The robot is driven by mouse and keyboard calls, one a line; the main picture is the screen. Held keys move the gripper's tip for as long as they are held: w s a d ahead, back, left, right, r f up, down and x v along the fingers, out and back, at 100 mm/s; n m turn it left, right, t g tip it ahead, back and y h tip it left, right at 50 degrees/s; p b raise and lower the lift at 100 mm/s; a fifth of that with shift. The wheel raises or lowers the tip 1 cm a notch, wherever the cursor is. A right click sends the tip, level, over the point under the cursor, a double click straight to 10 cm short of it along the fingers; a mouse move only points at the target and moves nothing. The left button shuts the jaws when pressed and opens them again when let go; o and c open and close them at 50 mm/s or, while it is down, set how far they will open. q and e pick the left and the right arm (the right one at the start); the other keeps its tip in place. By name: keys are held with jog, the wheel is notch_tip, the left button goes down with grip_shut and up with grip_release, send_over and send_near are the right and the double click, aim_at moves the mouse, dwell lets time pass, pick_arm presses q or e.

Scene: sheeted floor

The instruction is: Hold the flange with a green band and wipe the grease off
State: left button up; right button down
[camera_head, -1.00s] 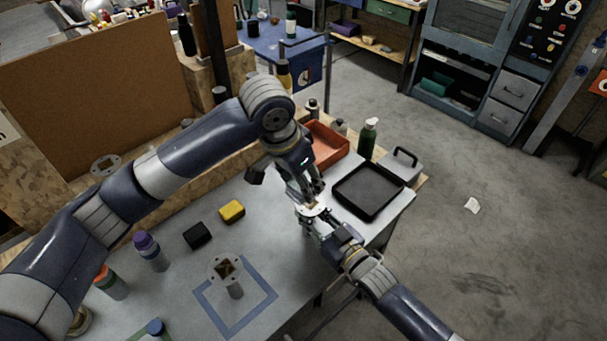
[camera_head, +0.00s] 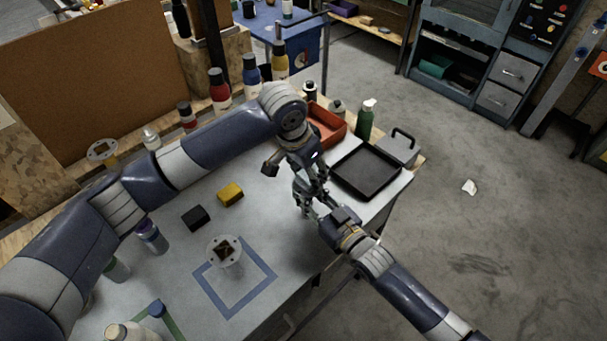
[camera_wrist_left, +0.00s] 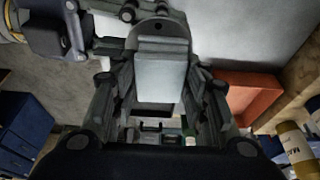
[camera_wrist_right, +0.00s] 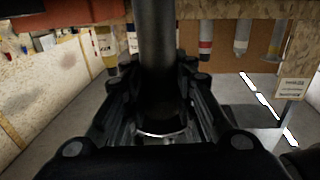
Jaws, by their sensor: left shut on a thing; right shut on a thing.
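My left gripper (camera_head: 307,192) and right gripper (camera_head: 324,214) meet close together above the table's right part. In the left wrist view, the left fingers close around a pale grey block-like piece (camera_wrist_left: 160,72). In the right wrist view, the right fingers close around a dark cylindrical piece (camera_wrist_right: 157,60). I cannot tell whether both hold the same part, and no green band shows on either.
A yellow block (camera_head: 231,194) and a black block (camera_head: 196,217) lie on the table. A black tray (camera_head: 367,172), an orange tray (camera_head: 325,128) and a green bottle (camera_head: 365,121) stand at right. Several bottles line the back.

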pick_arm(q)
jog(key=shift+s+a+f, duration=0.1)
jog(key=shift+s+a, duration=0.85)
jog(key=shift+s, duration=0.15)
jog(key=v, duration=0.2)
jog(key=shift+r, duration=3.2)
pick_arm(e)
jog(key=c, duration=1.2)
grip_release()
jog(key=shift+c, duration=0.2)
jog(key=shift+s, duration=0.1)
jog(key=shift+s+d+f, duration=0.1)
jog(key=shift+s+d, duration=0.15)
jog(key=shift+d, duration=0.05)
jog(key=v, duration=1.1)
